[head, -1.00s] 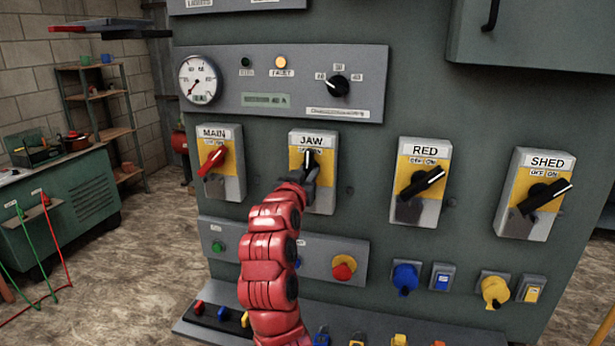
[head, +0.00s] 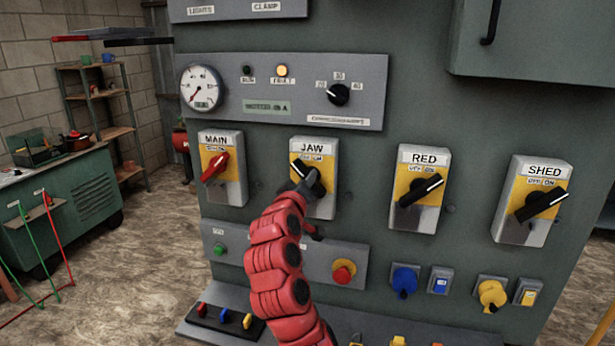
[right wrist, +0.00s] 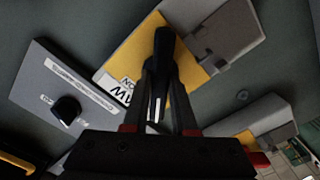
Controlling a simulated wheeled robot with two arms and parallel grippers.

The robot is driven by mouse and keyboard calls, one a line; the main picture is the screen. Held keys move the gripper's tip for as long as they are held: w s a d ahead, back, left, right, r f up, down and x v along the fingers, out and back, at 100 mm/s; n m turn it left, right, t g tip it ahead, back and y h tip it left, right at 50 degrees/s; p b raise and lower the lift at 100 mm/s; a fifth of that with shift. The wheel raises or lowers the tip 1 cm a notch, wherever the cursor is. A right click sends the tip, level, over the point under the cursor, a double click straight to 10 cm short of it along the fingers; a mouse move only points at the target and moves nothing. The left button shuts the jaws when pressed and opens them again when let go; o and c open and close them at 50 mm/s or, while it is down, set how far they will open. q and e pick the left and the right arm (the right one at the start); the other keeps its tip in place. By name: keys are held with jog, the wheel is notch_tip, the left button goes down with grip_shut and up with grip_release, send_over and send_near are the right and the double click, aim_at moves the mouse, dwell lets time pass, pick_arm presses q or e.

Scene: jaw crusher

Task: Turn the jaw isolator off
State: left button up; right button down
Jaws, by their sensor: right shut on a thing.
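The jaw isolator (head: 325,205) is a grey box with a yellow plate under a JAW label on the panel front. Its black handle (head: 297,164) slants to the upper left, toward the OFF side of the label. My right gripper (head: 308,182) is at the handle and partly covers it and the plate. In the right wrist view the black handle (right wrist: 162,50) stands between the two fingers of the right gripper (right wrist: 163,95), which is shut on it. My left gripper is not in view.
The MAIN isolator (head: 222,185) with a red handle is to the left. The RED (head: 417,215) and SHED (head: 530,220) isolators are to the right, their handles slanting to the upper right. A red-topped stop button (head: 343,271) sits below.

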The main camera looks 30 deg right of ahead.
jog(key=shift+f+n, duration=0.2)
jog(key=shift+n, duration=0.1)
dwell(0.4)
jog(key=c, duration=0.7)
grip_release()
jog(key=shift+r, duration=0.1)
jog(key=b+v, duration=0.2)
jog(key=v, duration=1.5)
jog(key=shift+s+a+b, duration=0.15)
jog(key=shift+s+b, duration=0.05)
jog(key=shift+b, duration=0.1)
jog(key=shift+w, duration=0.1)
